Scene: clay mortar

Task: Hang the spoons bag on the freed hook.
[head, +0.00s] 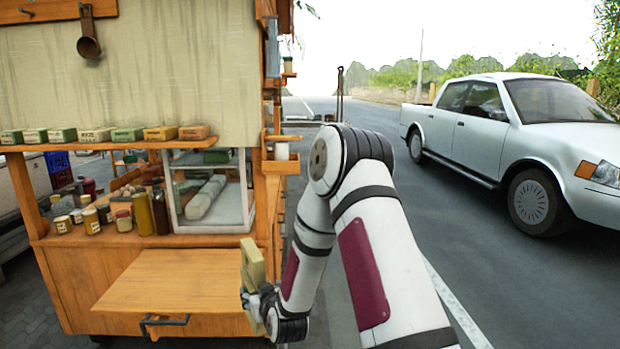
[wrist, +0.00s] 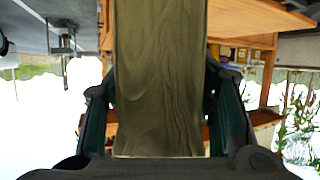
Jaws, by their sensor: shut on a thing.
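My gripper (head: 252,296) is at the front right corner of the wooden cart and is shut on a flat olive-tan thing (head: 253,262), which I take to be the spoons bag; no label is readable. It stands upright, above and below the fingers. In the wrist view the bag (wrist: 160,75) fills the middle, with wavy creases, between the two dark fingers. Its far end is out of that view. A brown ladle (head: 88,45) hangs from the cart's upper beam at the top left. I cannot make out a free hook for certain.
The cart's wooden shelf (head: 170,280) is bare, with a dark metal handle (head: 165,321) below its front edge. Jars (head: 92,220) and a glass case (head: 210,190) stand behind it. Small boxes (head: 95,134) line the upper ledge. A white car (head: 515,135) stands across the road at right.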

